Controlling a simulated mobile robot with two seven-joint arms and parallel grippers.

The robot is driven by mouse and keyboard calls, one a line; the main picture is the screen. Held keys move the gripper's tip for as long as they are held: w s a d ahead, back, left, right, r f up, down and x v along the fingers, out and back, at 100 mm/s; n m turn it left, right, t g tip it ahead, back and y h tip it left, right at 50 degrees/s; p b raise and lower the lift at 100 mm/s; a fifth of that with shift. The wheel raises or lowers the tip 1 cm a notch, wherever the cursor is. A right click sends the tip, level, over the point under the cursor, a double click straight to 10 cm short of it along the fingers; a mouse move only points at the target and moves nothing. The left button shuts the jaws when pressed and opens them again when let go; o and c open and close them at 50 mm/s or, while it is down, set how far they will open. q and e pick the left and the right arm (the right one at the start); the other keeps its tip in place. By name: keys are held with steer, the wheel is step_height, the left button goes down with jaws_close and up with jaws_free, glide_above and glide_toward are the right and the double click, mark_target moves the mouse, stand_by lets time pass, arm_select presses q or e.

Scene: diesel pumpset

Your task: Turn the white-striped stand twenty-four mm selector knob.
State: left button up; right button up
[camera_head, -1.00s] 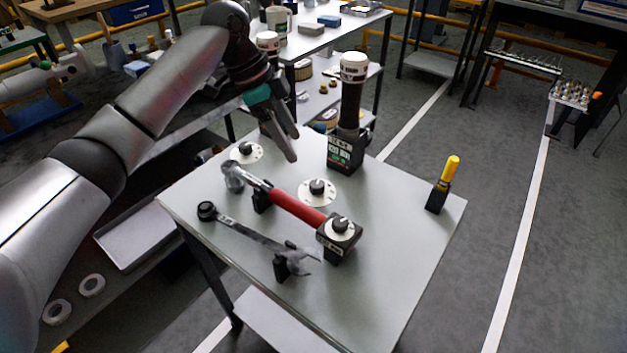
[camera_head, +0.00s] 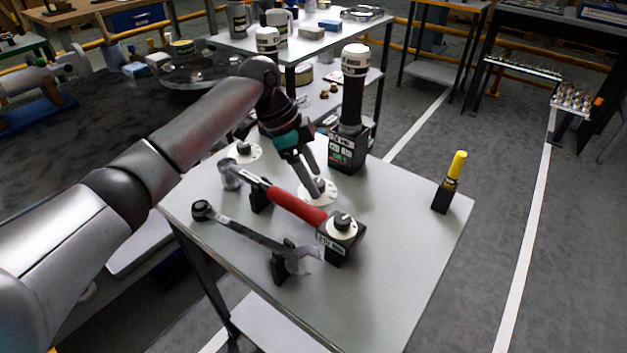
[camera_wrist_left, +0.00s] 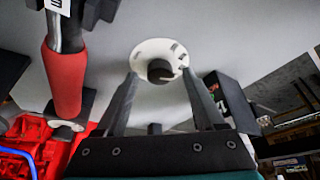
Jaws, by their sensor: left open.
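Three black selector knobs with white dials are on the grey table (camera_head: 400,215). One dial (camera_head: 243,151) lies at the far left, one (camera_head: 322,198) in the middle, and one knob (camera_head: 342,221) tops a black block stand at the front right. Their markings are too small to read, so I cannot tell which is the twenty-four mm one. My left gripper (camera_head: 316,188) is open, pointing down over the middle dial. In the left wrist view the knob (camera_wrist_left: 160,71) shows between the two fingertips, and no grip on it is visible. My right gripper is out of view.
A red-handled tool (camera_head: 297,207) and a wrench (camera_head: 245,232) lie on holders close by. A tall dark cylinder with a white top (camera_head: 352,95) stands on a labelled black base behind. A yellow-handled item (camera_head: 455,167) stands at right. The table's right front is clear.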

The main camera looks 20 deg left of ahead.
arm_select(q)
steer(key=shift+d+f, duration=0.15)
steer(key=shift+f, duration=0.25)
jaws_close()
stand_by(0.4)
